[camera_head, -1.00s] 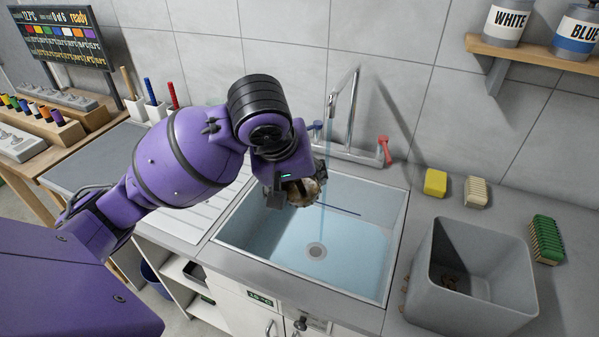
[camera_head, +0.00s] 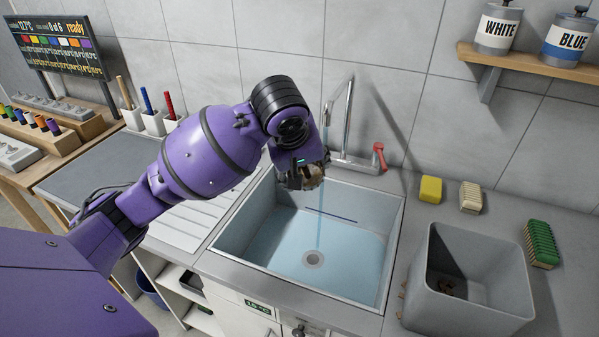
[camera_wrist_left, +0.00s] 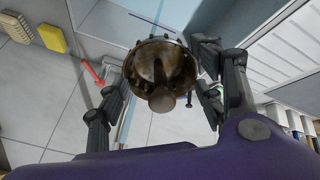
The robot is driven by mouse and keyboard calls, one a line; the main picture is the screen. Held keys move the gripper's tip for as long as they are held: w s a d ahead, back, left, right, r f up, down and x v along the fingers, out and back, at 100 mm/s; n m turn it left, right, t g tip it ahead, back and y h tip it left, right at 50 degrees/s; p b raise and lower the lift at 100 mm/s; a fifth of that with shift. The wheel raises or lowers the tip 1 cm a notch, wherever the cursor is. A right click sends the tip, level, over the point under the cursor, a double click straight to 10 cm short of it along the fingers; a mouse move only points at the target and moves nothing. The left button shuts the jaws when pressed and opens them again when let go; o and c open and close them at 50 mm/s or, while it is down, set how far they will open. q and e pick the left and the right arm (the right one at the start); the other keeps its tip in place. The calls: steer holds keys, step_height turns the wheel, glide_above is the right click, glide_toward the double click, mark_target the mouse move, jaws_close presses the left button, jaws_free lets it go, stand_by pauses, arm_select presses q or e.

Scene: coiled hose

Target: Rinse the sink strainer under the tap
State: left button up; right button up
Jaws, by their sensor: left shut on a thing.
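The sink strainer, a round metal basket with brown grime, is held in my left gripper; it shows in the head view (camera_head: 312,177) and in the left wrist view (camera_wrist_left: 163,72). My left gripper (camera_head: 300,178) is over the back left of the sink (camera_head: 395,250). In the left wrist view its fingers (camera_wrist_left: 160,95) stand on both sides of the strainer. The tap (camera_head: 348,120) is behind the sink, with a red lever (camera_head: 379,157) at right. A thin water stream (camera_head: 321,215) falls into the basin close to the strainer. My right gripper is out of view.
A grey bin (camera_head: 418,290) with brown bits inside stands right of the sink. A yellow sponge (camera_head: 431,189), a beige brush (camera_head: 470,197) and a green brush (camera_head: 541,245) lie on the counter. A ribbed drainboard (camera_head: 188,225) is left of the sink.

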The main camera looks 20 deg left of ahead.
arm_select(q)
steer(key=w+f, duration=0.1)
steer(key=w, duration=0.5)
steer(key=shift+w+f, duration=0.15)
steer(key=shift+w, duration=0.05)
steer(key=shift+d, duration=0.25)
stand_by(0.4)
steer(key=shift+d, duration=0.45)
steer(key=shift+a, duration=0.25)
steer(key=shift+a, duration=0.4)
steer(key=shift+s, duration=0.15)
steer(key=shift+s, duration=3.9)
